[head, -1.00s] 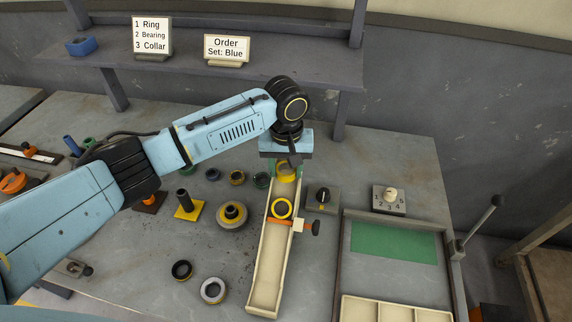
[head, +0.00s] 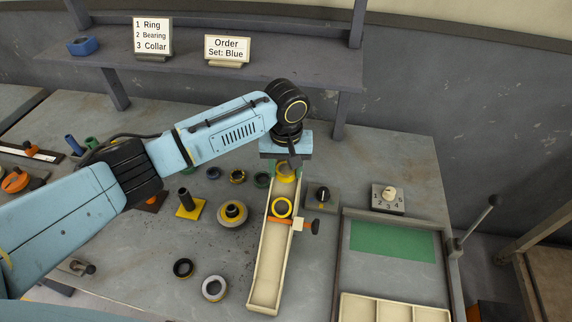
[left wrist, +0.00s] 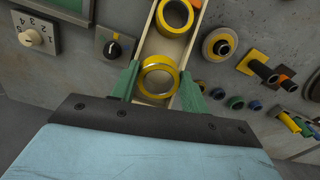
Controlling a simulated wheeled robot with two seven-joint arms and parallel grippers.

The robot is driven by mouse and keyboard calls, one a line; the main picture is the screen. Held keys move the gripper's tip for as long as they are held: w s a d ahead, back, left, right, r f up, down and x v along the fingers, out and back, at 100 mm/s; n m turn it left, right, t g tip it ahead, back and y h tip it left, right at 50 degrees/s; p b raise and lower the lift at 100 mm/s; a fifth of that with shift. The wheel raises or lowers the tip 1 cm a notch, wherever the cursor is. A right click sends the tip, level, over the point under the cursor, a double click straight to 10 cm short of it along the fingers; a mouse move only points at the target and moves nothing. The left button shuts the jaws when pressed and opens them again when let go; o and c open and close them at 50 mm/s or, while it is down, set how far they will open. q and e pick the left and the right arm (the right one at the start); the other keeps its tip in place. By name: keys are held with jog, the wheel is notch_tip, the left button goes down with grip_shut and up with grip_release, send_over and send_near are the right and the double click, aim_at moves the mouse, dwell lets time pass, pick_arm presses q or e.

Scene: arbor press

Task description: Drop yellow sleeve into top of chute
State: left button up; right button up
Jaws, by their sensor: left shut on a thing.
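My left gripper (head: 285,166), with green fingers, is over the top end of the cream chute (head: 269,262). It is shut on a yellow sleeve (head: 287,173), which sits between the fingers and the chute's side walls; the sleeve also shows in the left wrist view (left wrist: 146,80). Whether the sleeve touches the chute floor, I cannot tell. A second yellow sleeve (head: 273,208) lies lower in the chute, against the orange gate (head: 278,220); it also shows in the left wrist view (left wrist: 163,18). My right gripper is not in view.
A knob box (head: 322,197) stands close to the chute's right side. A numbered dial (head: 389,199) and a tray with a green patch (head: 393,241) are further right. Several rings, a flanged hub (head: 232,213) and a yellow-based post (head: 189,208) stand left of the chute.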

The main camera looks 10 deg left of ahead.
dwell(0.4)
pick_arm(q)
jog(key=o, duration=1.7)
jog(key=shift+f, duration=0.1)
jog(key=shift+o, duration=0.2)
jog(key=shift+r+p, duration=0.9)
jog(key=shift+r, duration=3.15)
